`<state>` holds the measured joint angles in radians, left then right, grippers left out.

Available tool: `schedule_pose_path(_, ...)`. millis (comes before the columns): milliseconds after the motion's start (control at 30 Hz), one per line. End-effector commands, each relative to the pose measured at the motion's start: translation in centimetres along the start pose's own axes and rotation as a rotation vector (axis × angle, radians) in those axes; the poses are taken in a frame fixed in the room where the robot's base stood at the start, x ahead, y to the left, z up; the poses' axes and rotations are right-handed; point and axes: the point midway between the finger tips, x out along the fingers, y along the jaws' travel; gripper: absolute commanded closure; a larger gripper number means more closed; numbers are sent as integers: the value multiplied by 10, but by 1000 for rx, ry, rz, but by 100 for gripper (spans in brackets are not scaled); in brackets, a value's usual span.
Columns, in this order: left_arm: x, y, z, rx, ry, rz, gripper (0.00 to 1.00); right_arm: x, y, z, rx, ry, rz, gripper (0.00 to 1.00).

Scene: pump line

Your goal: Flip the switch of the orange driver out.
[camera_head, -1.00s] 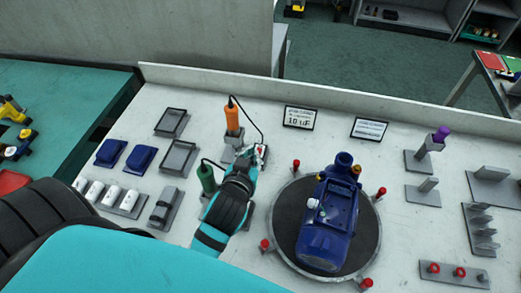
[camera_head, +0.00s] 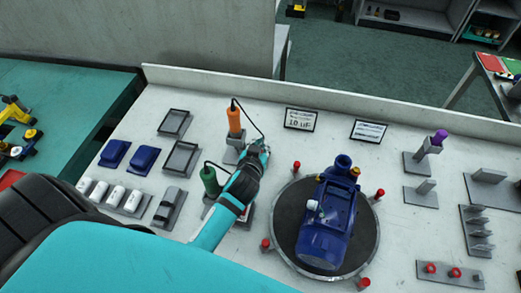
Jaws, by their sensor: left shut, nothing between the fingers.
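The orange driver (camera_head: 234,119) stands upright in a grey holder (camera_head: 233,147) near the back of the bench, with a black cord curving down to its right. A green driver (camera_head: 210,179) stands in a holder in front of it and to the left. My left gripper (camera_head: 261,149) is shut and empty, just right of the orange driver's holder, over the place where the cord comes down. The gripper covers the switch there, so its position cannot be seen. My right gripper is not in view.
A blue pump (camera_head: 328,222) sits on a round dark turntable (camera_head: 285,222) with red-topped posts around it. Trays (camera_head: 180,158) and blue parts (camera_head: 143,158) lie to the left. Grey holders (camera_head: 421,194) stand to the right.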

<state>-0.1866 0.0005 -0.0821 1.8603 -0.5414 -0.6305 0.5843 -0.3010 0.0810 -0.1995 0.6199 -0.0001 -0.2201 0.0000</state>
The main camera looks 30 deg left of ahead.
Motion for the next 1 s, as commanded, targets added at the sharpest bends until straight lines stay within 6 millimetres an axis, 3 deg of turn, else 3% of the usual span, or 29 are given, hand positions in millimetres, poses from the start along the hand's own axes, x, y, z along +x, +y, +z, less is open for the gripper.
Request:
schedule_pose_path(200,4,0,22,0,-2,0,100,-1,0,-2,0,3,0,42)
schedule_pose_path(600,5,0,26,-1,0,1,100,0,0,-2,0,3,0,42)
schedule_pose_path(700,9,1,39,-5,-4,-1,100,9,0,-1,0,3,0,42)
schedule_pose_path(1000,7,0,33,0,0,0,100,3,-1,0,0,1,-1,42)
